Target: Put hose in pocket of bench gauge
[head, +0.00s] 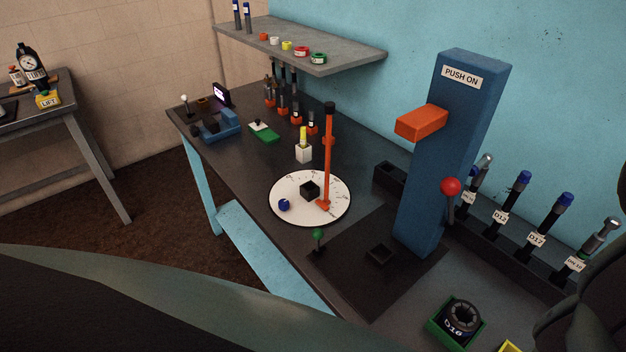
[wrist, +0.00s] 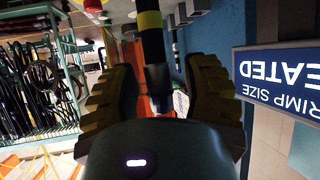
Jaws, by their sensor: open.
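The likely bench gauge is a white round dial (head: 335,210) on the dark bench, with an upright orange post (head: 327,165). A small black square pocket block (head: 310,189) stands on the dial. In the wrist view, my gripper (wrist: 158,82) is open, its ridged jaws apart. A black hose-like piece with a yellow band (wrist: 152,45) shows between or just beyond the jaws; contact cannot be told. My gripper's jaws are not clearly visible in the head view, so its place relative to the dial cannot be told.
A blue PUSH ON column (head: 458,140) with a red-knobbed lever stands right of the dial. Several tagged hose pieces (head: 525,190) stand in a rack behind it. A grey shelf (head: 345,60) overhangs the back. A green bin (head: 436,334) sits in front. A large sign (wrist: 285,80) is close at right.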

